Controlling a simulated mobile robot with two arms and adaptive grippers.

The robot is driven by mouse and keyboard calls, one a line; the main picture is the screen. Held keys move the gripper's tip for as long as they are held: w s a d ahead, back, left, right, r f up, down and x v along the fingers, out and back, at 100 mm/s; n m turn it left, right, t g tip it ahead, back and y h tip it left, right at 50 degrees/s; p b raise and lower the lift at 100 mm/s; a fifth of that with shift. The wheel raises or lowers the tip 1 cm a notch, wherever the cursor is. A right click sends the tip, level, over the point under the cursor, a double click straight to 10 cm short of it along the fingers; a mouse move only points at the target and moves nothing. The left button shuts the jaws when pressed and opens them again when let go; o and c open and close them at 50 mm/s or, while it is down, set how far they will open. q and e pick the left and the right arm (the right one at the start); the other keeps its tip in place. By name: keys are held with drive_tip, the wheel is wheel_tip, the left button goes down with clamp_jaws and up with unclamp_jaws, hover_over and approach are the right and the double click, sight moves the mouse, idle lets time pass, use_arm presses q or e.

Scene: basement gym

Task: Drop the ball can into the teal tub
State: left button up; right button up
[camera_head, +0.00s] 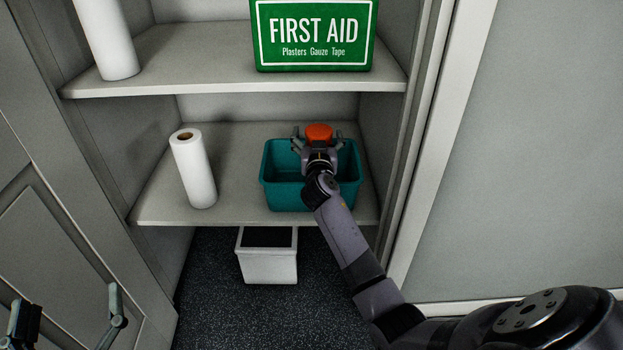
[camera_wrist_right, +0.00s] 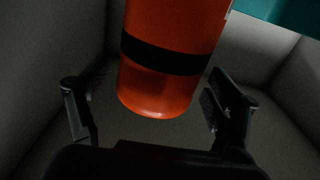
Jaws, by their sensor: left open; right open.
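The ball can is orange with a black band; its round orange top (camera_head: 319,132) shows in the head view, and its side (camera_wrist_right: 165,85) fills the middle of the right wrist view. My right gripper (camera_head: 318,146) is open, with its fingers on either side of the can; a gap shows on the left in the wrist view. The teal tub (camera_head: 281,195) stands on the lower shelf, under my right gripper; a teal piece (camera_wrist_right: 290,14) shows in the wrist view. My arm hides part of the tub and the can's lower part. My left gripper (camera_head: 70,312) is open and empty, low at the left.
A paper roll (camera_head: 196,172) stands left of the tub on the lower shelf (camera_head: 160,206). Above, the upper shelf (camera_head: 200,62) holds a green first aid box (camera_head: 314,36) and another roll (camera_head: 108,38). A white bin (camera_head: 268,265) stands on the floor below.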

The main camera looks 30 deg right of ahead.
drive_tip(key=v, duration=1.2)
drive_tip(key=shift+d, duration=0.1)
